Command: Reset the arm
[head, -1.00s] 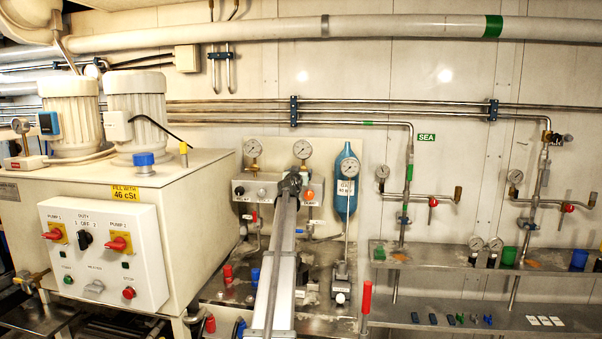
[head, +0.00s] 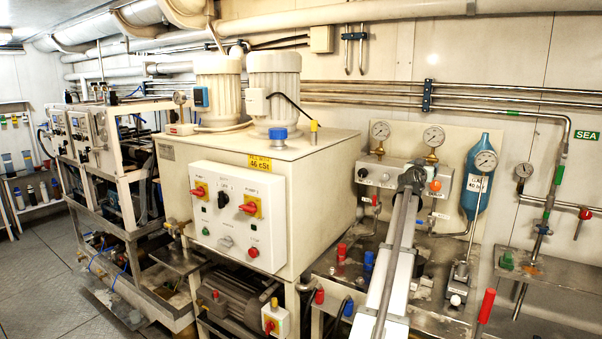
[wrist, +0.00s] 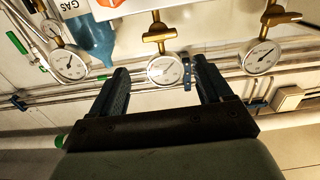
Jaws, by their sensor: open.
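My gripper (wrist: 162,76) is open and empty in the wrist view, its two dark ribbed fingers spread apart. A round white pressure gauge (wrist: 165,71) shows in the gap between them, beyond the fingers; I cannot tell the distance. The wrist picture is upside down against the head view. In the head view my arm reaches up from the bottom edge, right of the middle, and ends in a dark part (head: 411,180) in front of the grey valve panel (head: 374,172). The fingers cannot be made out there.
A blue gas bottle (head: 478,190) with a gauge stands right of the arm's end. A cream tank (head: 315,205) with a white pump control box (head: 237,217) stands left. Steel pipes (head: 350,99) run along the wall. Red-handled levers (head: 486,306) stand near my arm. Floor at far left is open.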

